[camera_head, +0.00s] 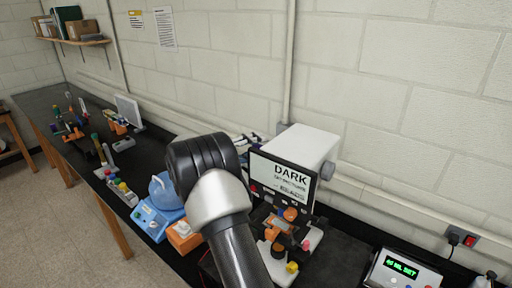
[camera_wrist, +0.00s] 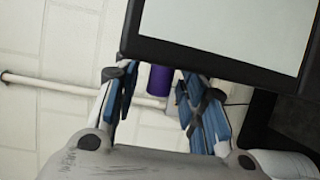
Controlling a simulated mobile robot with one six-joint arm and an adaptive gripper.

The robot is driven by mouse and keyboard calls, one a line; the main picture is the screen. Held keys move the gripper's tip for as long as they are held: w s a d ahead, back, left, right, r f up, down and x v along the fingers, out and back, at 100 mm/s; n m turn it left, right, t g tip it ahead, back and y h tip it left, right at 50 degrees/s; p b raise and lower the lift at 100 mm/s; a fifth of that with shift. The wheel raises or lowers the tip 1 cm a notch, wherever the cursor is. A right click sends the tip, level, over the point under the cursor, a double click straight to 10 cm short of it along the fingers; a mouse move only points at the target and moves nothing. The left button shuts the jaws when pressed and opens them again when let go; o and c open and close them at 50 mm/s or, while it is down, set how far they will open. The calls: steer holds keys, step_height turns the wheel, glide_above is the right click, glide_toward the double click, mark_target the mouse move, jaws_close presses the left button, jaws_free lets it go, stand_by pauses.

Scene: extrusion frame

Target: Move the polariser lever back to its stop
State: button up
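In the wrist view, my gripper (camera_wrist: 154,82) has its two blue-padded fingers apart. A short purple cylinder (camera_wrist: 160,78) shows in the gap between the fingertips, its top cut off by the dark screen frame. It may be the polariser lever's knob; I cannot tell, nor whether the fingers touch it. In the head view, a white instrument (camera_head: 304,146) carries a screen (camera_head: 284,177) reading "DARK", with orange and white parts (camera_head: 281,226) below it. No lever can be made out there, and my fingers are hidden.
The screen's dark frame (camera_wrist: 215,62) is close to my fingers in the wrist view. In the head view, a box with a green display (camera_head: 402,268) stands at right. A blue device (camera_head: 158,215) and an orange block (camera_head: 183,236) stand left of my arm on the black bench.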

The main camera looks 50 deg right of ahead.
jaws_close()
steer(key=shift+r, duration=0.15)
stand_by(0.5)
